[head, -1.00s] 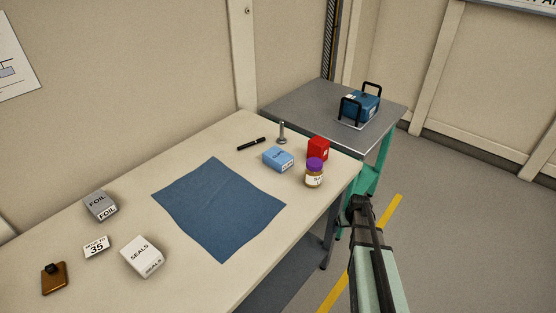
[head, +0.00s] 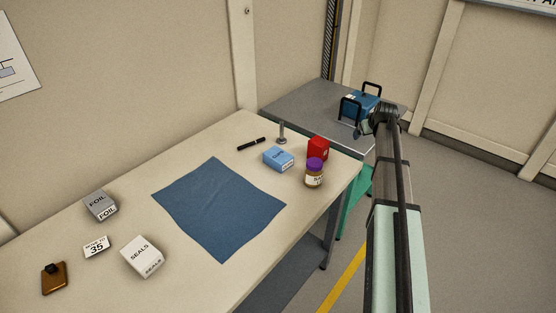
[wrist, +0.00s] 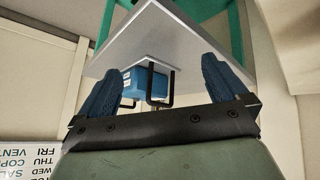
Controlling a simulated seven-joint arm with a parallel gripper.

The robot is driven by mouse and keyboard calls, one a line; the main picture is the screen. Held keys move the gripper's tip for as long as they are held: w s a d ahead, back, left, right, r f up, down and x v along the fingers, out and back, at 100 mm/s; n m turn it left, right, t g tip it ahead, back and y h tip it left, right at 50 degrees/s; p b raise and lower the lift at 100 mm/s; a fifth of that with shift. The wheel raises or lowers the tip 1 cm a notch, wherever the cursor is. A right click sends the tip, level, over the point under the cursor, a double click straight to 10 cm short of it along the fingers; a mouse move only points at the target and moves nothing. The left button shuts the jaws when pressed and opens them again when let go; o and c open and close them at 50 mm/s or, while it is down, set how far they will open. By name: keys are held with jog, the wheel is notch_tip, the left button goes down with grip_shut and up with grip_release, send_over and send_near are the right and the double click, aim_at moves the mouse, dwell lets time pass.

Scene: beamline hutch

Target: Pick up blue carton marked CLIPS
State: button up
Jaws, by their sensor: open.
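The light blue carton (head: 278,158) sits on the beige table near its far right end, in the head view. Its label is too small to read surely. My gripper (head: 360,130) is to the right of the carton and apart from it, in front of the grey side table in the head view. In the wrist view my gripper (wrist: 160,75) shows two blue fingers spread wide with nothing between them. The carton does not show in the wrist view.
A red box (head: 318,149), a purple-lidded jar (head: 314,173), a metal post (head: 282,133) and a black pen (head: 251,144) stand or lie around the carton. A blue cloth (head: 218,208) lies nearer. A blue handled case (head: 358,106) stands on the side table (head: 300,105).

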jog(key=w+a+r+n+g+y, duration=0.1)
jog(key=a+r, duration=0.2)
jog(key=a, duration=0.4)
jog(key=w+a+r+n+g+y, duration=0.1)
jog(key=w+a+r+n, duration=0.15)
jog(key=a, duration=0.55)
notch_tip(320, 180, up, 3)
jog(key=n+g, duration=0.3)
jog(key=g, duration=0.2)
send_over(276, 153)
jog(key=shift+h, duration=0.4)
notch_tip(276, 153, down, 14)
jog(key=shift+r, duration=0.15)
jog(key=shift+c, duration=0.3)
jog(key=c, duration=0.9)
jog(key=shift+c, duration=0.2)
